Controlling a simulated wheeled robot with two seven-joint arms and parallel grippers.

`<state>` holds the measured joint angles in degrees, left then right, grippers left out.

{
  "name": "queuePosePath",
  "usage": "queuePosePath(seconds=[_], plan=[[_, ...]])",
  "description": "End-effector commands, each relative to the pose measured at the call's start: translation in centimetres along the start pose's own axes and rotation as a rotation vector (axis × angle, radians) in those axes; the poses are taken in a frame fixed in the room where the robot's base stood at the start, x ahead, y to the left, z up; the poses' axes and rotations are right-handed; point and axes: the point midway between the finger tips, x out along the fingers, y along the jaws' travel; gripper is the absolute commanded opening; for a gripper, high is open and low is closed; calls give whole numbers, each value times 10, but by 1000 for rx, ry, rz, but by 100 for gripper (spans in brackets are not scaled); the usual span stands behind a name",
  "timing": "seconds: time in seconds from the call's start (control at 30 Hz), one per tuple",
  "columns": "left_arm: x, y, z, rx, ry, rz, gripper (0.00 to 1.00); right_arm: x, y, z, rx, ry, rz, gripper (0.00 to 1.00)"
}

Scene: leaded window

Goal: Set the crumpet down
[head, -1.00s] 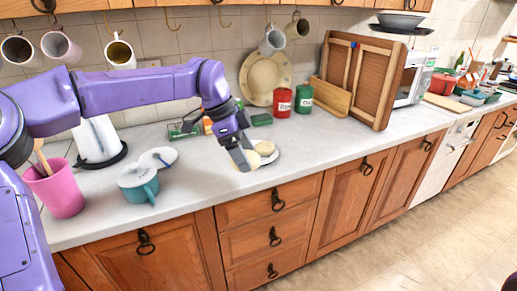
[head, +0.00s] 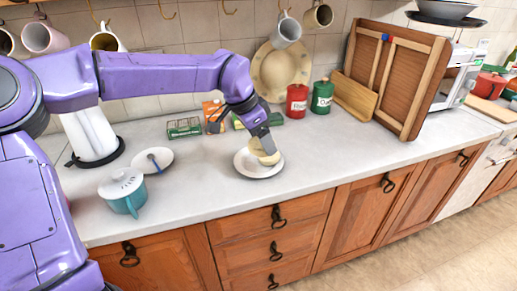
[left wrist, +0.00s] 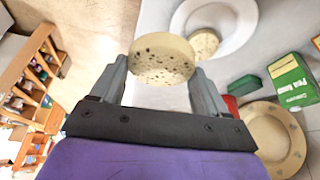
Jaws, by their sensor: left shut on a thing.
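My left gripper (head: 266,151) is shut on a pale, round, pitted crumpet (left wrist: 162,60), with a finger on each side of it in the left wrist view. The held crumpet (head: 270,159) is over the white plate (head: 250,170) on the counter. I cannot tell whether it touches the plate. A second crumpet (left wrist: 205,43) lies on the plate (left wrist: 244,30), behind the held one in the left wrist view. In the head view the two crumpets overlap and the fingers partly hide them. My right gripper is not in view.
A saucer with a spoon (head: 138,162) and a teal lidded pot (head: 124,190) stand left of the plate. Red (head: 297,100) and green (head: 322,97) canisters and small boxes (head: 184,128) stand behind. The counter right of the plate is clear.

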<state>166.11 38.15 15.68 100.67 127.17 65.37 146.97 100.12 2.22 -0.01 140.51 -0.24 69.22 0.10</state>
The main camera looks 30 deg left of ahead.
Motion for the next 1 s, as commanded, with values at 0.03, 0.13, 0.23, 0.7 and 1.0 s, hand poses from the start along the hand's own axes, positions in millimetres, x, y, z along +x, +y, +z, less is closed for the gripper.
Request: queuePosePath(seconds=[0.03, 0.13, 0.23, 0.7, 1.0], plan=[[1, -14, -3, -1, -4, 5, 45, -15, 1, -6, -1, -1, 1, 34], [15, -42, -3, 8, -6, 7, 45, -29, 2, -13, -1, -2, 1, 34], [34, -68, 3, 12, -7, 9, 45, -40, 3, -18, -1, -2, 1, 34], [102, -109, 34, 14, -7, 8, 45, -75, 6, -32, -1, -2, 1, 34], [113, -109, 38, 14, -3, 6, 88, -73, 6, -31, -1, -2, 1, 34]])
